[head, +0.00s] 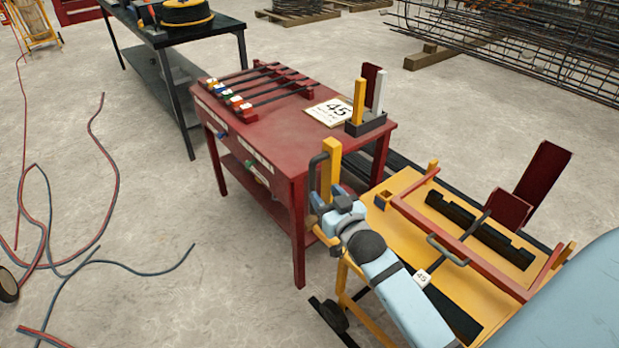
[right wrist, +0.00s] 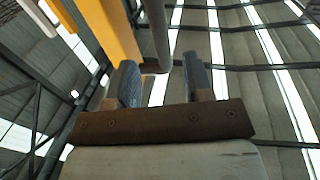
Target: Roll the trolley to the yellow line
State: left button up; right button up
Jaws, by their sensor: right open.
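The trolley is a low yellow bed (head: 408,185) at the lower right with a red frame (head: 450,243) on top. A yellow post (head: 331,165) rises at its near left end and carries a dark grey bar handle (head: 313,172). My right gripper (head: 334,203) is open beside this post, just below the handle. In the right wrist view, the handle (right wrist: 158,35) shows between the open fingers (right wrist: 164,80), with the yellow post (right wrist: 108,30) to the left. I cannot tell whether the fingers touch it. My left gripper and the yellow line are not in view.
A dark bench (head: 165,40) is farther back. Cables (head: 110,165) lie on the left floor. Rebar cages (head: 540,45) fill the back right. Floor between cables and table is clear.

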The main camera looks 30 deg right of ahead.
aim_at(314, 182)
jog(key=w, duration=0.6)
jog(key=w+d, duration=0.1)
jog(key=w, duration=0.1)
jog(key=shift+w+b, duration=0.35)
jog(key=shift+w, duration=0.05)
grip_shut()
